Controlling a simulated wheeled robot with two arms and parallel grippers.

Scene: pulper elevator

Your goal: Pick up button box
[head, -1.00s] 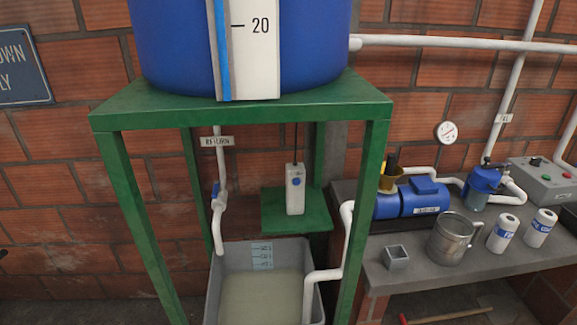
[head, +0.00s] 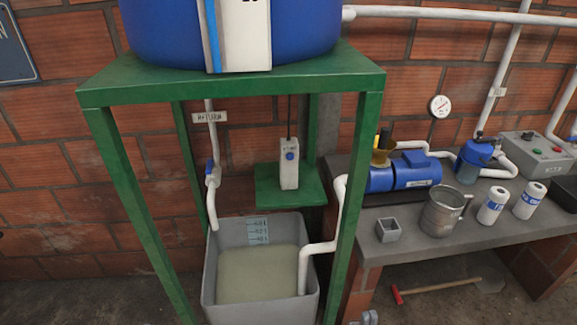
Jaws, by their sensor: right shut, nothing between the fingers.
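A white box with a blue button (head: 289,168) stands upright on a small green shelf (head: 262,190) under the green stand, with a dark cable rising from its top. A grey box with red and green buttons (head: 536,152) sits on the bench at the far right. Only the tip of my right gripper (head: 366,317) shows, at the bottom edge, low and apart from both boxes. It is shut and empty. My left gripper is out of view.
The green stand (head: 230,84) carries a blue tank (head: 170,35); its legs and a white pipe (head: 338,215) flank the shelf. A grey bin of cloudy liquid (head: 213,275) stands below. The bench (head: 440,240) holds a blue pump (head: 415,172), metal jug (head: 440,215) and two white bottles.

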